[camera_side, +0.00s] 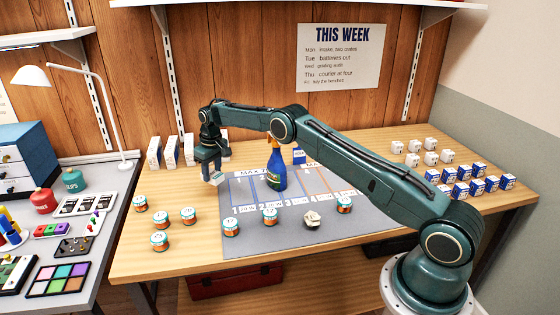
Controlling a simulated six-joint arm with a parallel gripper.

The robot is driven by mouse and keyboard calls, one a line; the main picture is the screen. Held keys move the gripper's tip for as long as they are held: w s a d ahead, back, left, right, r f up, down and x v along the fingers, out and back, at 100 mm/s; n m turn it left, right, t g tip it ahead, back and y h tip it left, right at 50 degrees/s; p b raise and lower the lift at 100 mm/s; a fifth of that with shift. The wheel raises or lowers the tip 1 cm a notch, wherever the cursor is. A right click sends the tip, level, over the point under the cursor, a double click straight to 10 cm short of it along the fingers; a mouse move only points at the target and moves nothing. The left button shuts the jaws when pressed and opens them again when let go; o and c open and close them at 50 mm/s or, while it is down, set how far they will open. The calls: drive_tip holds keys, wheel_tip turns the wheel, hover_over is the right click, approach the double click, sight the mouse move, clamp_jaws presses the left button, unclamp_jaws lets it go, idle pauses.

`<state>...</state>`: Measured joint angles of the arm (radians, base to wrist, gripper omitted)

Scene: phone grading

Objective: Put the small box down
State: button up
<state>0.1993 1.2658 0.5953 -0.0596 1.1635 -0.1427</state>
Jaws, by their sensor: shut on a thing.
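My gripper (212,174) points down over the left edge of the grey mat (290,236) and is shut on a small whitish box (217,179). The box is tilted in the picture and partly hidden by the fingers. I cannot tell whether its underside touches the surface. A blue and white small box (299,157) stands at the back of the mat, right of a blue bottle (276,172). More small blue and white boxes (477,187) stand in rows at the right of the table, with several white ones (414,160) behind them.
Several orange and teal tins (160,241) stand at the front left and along the mat's front. A crumpled white ball (312,219) lies among them. Upright white cartons (171,151) stand behind my gripper.

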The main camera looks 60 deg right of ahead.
sight(214, 182)
drive_tip(key=shift+f, duration=2.4)
drive_tip(key=shift+f, duration=0.45)
drive_tip(key=o, duration=1)
drive_tip(key=shift+r, duration=0.15)
drive_tip(key=r, duration=0.4)
drive_tip(key=s+r, duration=0.1)
drive_tip(key=r, duration=0.7)
drive_tip(key=shift+s+r, duration=0.2)
drive_tip(key=shift+r, duration=0.05)
